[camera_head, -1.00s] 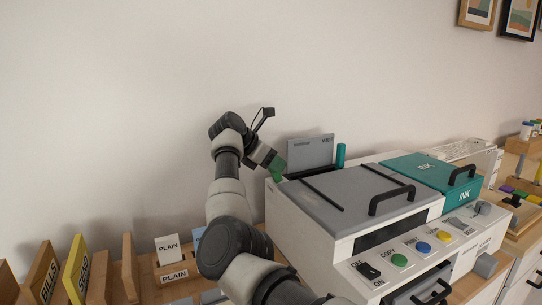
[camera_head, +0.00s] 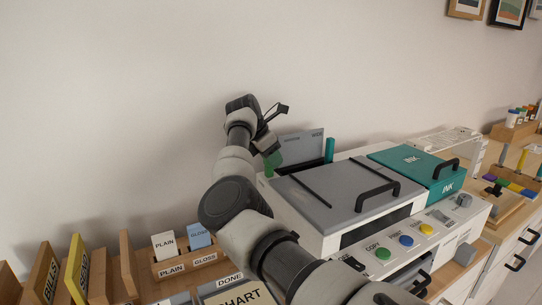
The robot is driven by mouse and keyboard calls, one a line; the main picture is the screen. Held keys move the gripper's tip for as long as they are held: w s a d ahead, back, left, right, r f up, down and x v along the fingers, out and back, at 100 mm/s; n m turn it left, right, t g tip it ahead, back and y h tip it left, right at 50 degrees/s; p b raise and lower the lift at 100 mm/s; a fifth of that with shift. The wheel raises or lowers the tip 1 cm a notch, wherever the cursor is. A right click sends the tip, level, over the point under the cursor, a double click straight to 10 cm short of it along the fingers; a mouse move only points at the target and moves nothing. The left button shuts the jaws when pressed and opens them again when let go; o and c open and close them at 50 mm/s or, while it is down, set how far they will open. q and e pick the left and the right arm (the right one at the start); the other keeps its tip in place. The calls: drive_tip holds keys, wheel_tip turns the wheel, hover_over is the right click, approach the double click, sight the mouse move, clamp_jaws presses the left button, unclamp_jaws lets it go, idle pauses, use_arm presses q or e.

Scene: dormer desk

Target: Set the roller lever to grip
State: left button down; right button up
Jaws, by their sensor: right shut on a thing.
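The printer (camera_head: 330,199) is a white machine with a grey lid and black handle. I cannot read the lever's setting. A small green piece (camera_head: 268,172) shows just below the fingers. A teal post (camera_head: 329,150) stands at the sheet's right side. My left gripper is not in view.
A teal INK lid (camera_head: 412,167) with a black handle is right of the grey lid. Coloured buttons (camera_head: 406,240) line the front. Wooden holders with PLAIN (camera_head: 163,245) and GLOSS cards stand at the lower left. A CHART pad (camera_head: 237,296) lies at the bottom.

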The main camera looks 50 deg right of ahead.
drive_tip(key=o, duration=0.9)
drive_tip(key=v, duration=0.4)
drive_tip(key=shift+w+a+r, duration=0.1)
drive_tip(key=shift+r, duration=0.25)
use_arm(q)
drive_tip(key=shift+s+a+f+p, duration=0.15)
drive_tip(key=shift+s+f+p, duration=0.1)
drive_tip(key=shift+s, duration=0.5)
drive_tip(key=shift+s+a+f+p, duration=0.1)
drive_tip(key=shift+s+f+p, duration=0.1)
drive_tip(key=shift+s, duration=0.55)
use_arm(e)
drive_tip(key=shift+v, duration=3)
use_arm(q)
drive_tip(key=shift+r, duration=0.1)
